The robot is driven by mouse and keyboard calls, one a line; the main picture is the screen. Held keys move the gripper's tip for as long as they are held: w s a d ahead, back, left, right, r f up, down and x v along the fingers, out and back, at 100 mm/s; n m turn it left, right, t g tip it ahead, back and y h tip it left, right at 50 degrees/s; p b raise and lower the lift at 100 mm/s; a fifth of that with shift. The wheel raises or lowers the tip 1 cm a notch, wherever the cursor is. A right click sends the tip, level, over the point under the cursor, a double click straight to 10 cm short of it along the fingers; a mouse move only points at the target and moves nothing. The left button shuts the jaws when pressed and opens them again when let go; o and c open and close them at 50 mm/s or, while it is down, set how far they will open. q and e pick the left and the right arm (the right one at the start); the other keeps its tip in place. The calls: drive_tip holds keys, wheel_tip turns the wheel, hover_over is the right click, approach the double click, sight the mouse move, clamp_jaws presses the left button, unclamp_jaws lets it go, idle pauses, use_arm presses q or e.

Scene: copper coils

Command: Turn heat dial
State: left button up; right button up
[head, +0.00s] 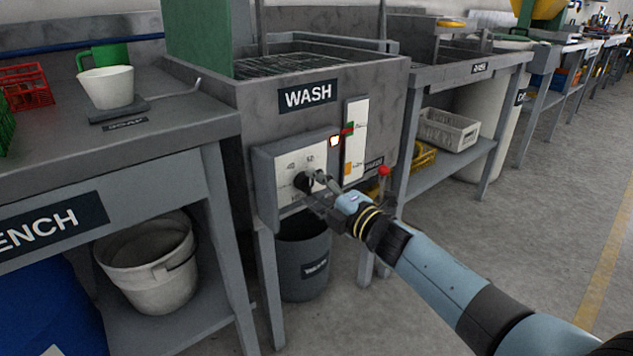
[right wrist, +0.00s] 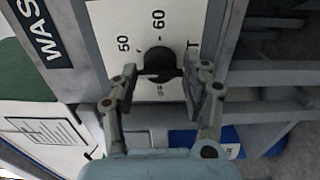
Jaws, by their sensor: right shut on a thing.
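The heat dial is a black round knob (head: 300,181) on a pale control plate (head: 286,163) on the front of the WASH tank. In the right wrist view the knob (right wrist: 160,63) sits between my fingers, with the printed marks 50 and 60 and a small OFF label around it. My right gripper (head: 316,182) reaches in from the lower right and is shut on the dial; its fingers also show in the right wrist view (right wrist: 160,76), one on each side of the knob. The fingers partly cover the knob. My left gripper is not in view.
A lit indicator (head: 335,141) and a white gauge strip (head: 356,140) are right of the plate. A red-knobbed lever (head: 383,171) stands close to my right wrist. A dark bin (head: 303,268) is below the tank. A bench with a white cup (head: 106,87) is at left.

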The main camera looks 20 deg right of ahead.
drive_tip(key=m+p, duration=0.1)
drive_tip(key=m, duration=0.1)
drive_tip(key=shift+m, duration=0.4)
drive_tip(key=shift+m+p, duration=0.5)
drive_tip(key=shift+m, duration=0.5)
drive_tip(key=shift+f+m, duration=0.1)
drive_tip(key=shift+m, duration=0.4)
drive_tip(key=o, duration=0.8)
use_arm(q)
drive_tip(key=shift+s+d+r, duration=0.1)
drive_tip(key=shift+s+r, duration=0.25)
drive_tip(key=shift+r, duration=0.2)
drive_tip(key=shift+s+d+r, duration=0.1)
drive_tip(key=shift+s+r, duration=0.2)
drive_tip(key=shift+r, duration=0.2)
use_arm(e)
drive_tip(key=o, duration=0.4)
drive_tip(key=shift+c, duration=0.2)
